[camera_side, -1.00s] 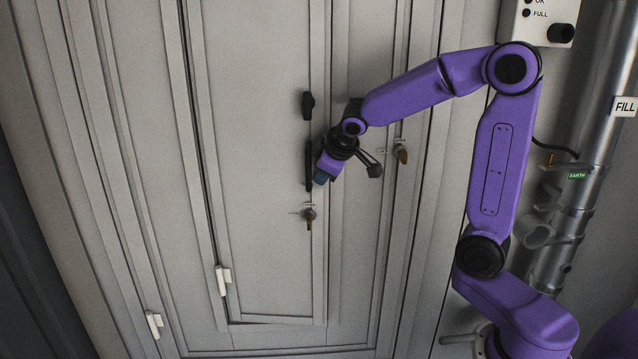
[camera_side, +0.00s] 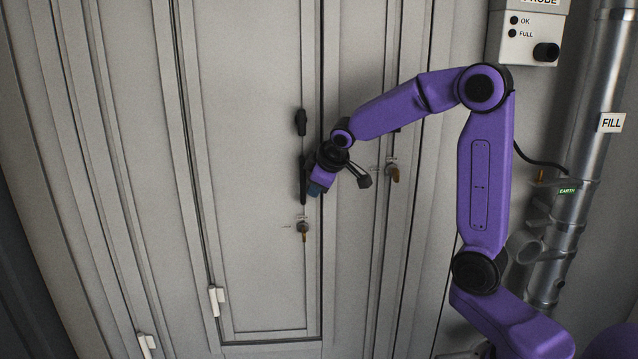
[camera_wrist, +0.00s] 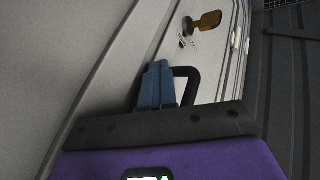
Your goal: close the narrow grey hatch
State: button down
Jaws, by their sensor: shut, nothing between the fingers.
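The narrow grey hatch (camera_side: 245,130) is the tall panel left of my arm in the side view. A dark line runs down its right edge; I cannot tell whether it sits flush. A black handle (camera_side: 303,180) stands near that edge, with a black knob (camera_side: 300,122) above and a key lock (camera_side: 303,228) below. My gripper (camera_side: 315,188) is shut and empty, close beside the handle on its right. In the wrist view the blue fingertips (camera_wrist: 157,84) are together beside the black handle loop (camera_wrist: 190,88). I cannot tell whether they touch it.
Another key (camera_side: 393,172) is in the panel right of my gripper. White hinges (camera_side: 216,300) are at the lower left. A steel pipe marked FILL (camera_side: 590,160) and a grey control box (camera_side: 528,32) are at the right. The space left of the hatch handle is clear.

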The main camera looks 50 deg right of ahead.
jog(key=v, duration=1.8)
jog(key=s+a+f+n+g+y, duration=0.3)
jog(key=s+a+f+n, duration=0.1)
jog(key=s+a+f, duration=0.7)
jog(key=s+f+n+g, duration=0.3)
jog(key=s+f, duration=0.7)
jog(key=s, duration=0.4)
jog(key=shift+a+n+g, duration=0.25)
jog(key=shift+n+g, duration=0.05)
jog(key=shift+f, duration=0.1)
